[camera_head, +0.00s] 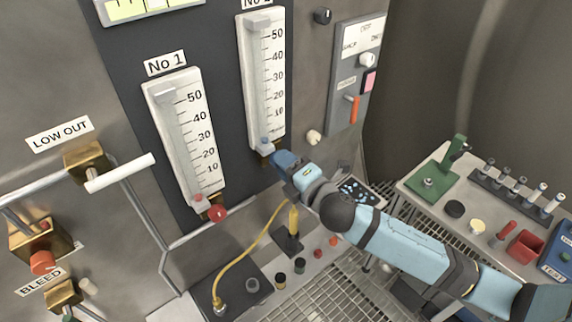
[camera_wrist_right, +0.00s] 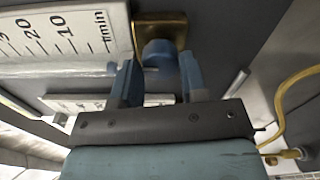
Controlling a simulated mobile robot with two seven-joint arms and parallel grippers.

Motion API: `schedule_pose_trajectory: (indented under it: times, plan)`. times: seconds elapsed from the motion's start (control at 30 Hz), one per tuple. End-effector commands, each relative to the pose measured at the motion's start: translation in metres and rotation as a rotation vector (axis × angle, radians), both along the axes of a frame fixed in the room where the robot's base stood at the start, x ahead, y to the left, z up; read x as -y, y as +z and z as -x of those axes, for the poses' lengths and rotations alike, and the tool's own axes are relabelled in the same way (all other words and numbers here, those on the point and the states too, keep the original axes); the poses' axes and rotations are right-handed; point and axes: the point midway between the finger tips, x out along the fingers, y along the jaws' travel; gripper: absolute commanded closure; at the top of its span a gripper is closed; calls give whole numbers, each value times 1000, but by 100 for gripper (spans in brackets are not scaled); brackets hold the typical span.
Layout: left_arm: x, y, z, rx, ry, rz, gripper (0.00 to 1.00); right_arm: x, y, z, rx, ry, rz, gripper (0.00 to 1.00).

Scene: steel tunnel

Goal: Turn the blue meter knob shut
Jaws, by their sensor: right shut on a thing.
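The blue meter knob (camera_wrist_right: 160,54) sits on a brass fitting (camera_wrist_right: 160,25) at the foot of the No 2 meter (camera_head: 263,85). In the head view the gripper partly hides this spot, and a bit of blue (camera_head: 264,145) shows there. My right gripper (camera_head: 279,157) comes in from the lower right and is at the knob. In the right wrist view its two blue fingers (camera_wrist_right: 159,70) stand on either side of the knob, shut on it. My left gripper is not in view.
The No 1 meter (camera_head: 188,135) with a red knob (camera_head: 217,213) is to the left. A white handle (camera_head: 120,172) sticks out further left. A yellow cable (camera_head: 250,245) runs below my right arm. A bench (camera_head: 415,180) with several small items stands at right.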

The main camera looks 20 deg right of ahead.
Motion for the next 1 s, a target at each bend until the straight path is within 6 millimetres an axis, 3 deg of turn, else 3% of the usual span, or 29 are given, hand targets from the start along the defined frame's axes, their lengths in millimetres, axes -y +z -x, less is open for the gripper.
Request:
schedule_pose_trajectory:
  times: [0.57,0.6,0.7,1.0]
  plan:
    - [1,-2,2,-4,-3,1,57,0,0,0,11,0,31,84]
    - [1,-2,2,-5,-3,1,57,0,0,0,11,0,31,54]
    - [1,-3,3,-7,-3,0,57,0,0,0,11,0,30,35]
    - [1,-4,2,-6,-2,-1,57,1,-1,2,11,0,29,35]
